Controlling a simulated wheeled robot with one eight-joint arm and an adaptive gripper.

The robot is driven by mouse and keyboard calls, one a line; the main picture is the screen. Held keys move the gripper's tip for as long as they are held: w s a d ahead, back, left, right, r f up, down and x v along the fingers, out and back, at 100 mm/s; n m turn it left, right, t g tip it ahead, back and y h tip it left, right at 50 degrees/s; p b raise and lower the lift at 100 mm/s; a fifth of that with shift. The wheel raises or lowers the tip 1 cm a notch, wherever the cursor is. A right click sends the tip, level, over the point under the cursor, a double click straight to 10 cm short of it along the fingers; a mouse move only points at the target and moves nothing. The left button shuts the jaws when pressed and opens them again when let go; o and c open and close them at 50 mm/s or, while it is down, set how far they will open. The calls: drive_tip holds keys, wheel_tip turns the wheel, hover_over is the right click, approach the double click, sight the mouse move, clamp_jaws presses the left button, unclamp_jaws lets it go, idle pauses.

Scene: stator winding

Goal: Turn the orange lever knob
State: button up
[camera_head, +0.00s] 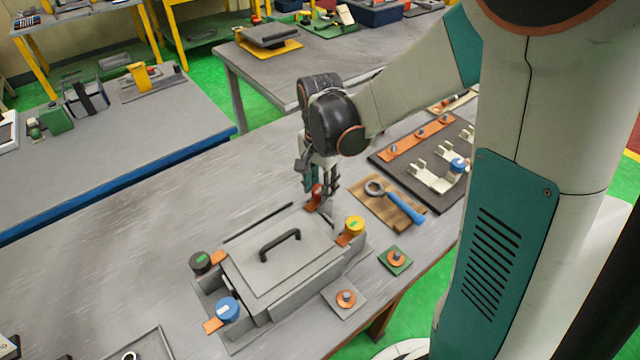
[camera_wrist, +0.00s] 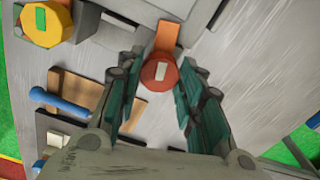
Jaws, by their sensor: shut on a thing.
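The orange lever knob (camera_head: 318,191) is a red-orange round knob at the far corner of a grey lidded box (camera_head: 270,262). In the wrist view the knob (camera_wrist: 159,72) has a pale rectangular mark on top, and its flat orange lever (camera_wrist: 168,36) points toward the top of the picture. My gripper (camera_head: 319,184) reaches down over the knob. In the wrist view my gripper (camera_wrist: 160,75) has its teal-padded fingers on either side of the knob, shut on it. Finger contact is partly hidden in the head view.
A yellow knob (camera_head: 355,224), a blue knob (camera_head: 227,309) and a black knob (camera_head: 201,261) sit at the box's other corners. A black handle (camera_head: 280,245) stands on the lid. A blue-handled tool (camera_head: 404,207) lies on a brown board to the right.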

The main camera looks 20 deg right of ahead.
sight(320, 189)
drive_tip(key=shift+w+r+m, duration=0.1)
drive_tip(key=shift+w+m, duration=0.1)
drive_tip(key=shift+m, duration=0.4)
drive_tip(key=o, duration=1.1)
drive_tip(key=shift+d, duration=0.1)
drive_tip(key=shift+s, duration=0.1)
wheel_tip(320, 189, up, 12)
drive_tip(key=shift+s+f, duration=0.1)
drive_tip(key=shift+s, duration=0.1)
